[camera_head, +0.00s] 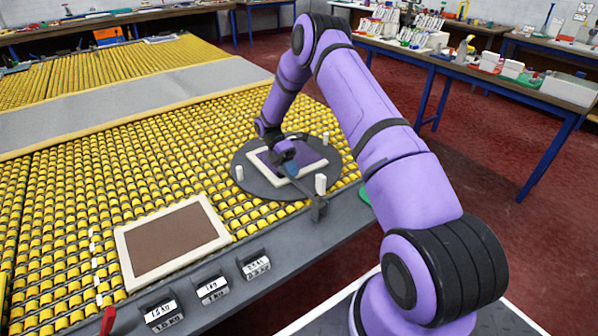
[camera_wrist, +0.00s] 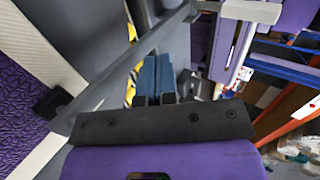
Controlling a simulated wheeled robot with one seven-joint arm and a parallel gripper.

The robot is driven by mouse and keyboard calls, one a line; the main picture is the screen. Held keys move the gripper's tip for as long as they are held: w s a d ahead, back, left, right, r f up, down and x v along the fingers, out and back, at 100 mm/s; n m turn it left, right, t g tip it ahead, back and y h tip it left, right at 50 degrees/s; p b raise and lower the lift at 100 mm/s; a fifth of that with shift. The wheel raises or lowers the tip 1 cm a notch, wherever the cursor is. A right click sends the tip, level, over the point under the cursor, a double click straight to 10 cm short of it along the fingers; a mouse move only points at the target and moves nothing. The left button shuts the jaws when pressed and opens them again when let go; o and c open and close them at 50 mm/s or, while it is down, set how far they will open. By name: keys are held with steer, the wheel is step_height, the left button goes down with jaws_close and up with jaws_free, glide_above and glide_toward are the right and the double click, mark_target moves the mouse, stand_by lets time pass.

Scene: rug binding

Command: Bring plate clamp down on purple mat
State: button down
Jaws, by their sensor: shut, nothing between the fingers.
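The purple mat (camera_head: 312,156) with its cream border lies on a dark round plate (camera_head: 250,180) in the head view. It also fills the left edge of the wrist view (camera_wrist: 20,75). The plate clamp (camera_head: 305,188) is a grey bar running from a block at the table edge in over the mat. In the wrist view the bar (camera_wrist: 110,82) slants across, with a black pad at its lower left end by the mat's border; I cannot tell whether the pad touches. My gripper (camera_head: 291,169), with blue fingers (camera_wrist: 153,78), is shut and empty, close beside the bar.
White posts (camera_head: 320,184) stand around the round plate. A brown mat with a cream border (camera_head: 172,240) lies on the yellow rollers to the left. Labelled weight blocks (camera_head: 212,289) sit along the front edge. Cluttered benches (camera_head: 480,75) stand behind.

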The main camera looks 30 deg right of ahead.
steer(key=shift+w+r, duration=0.2)
steer(key=shift+r, duration=0.45)
steer(key=shift+w+r, duration=0.2)
steer(key=shift+r, duration=0.4)
steer(key=v, duration=0.9)
steer(key=shift+w, duration=0.15)
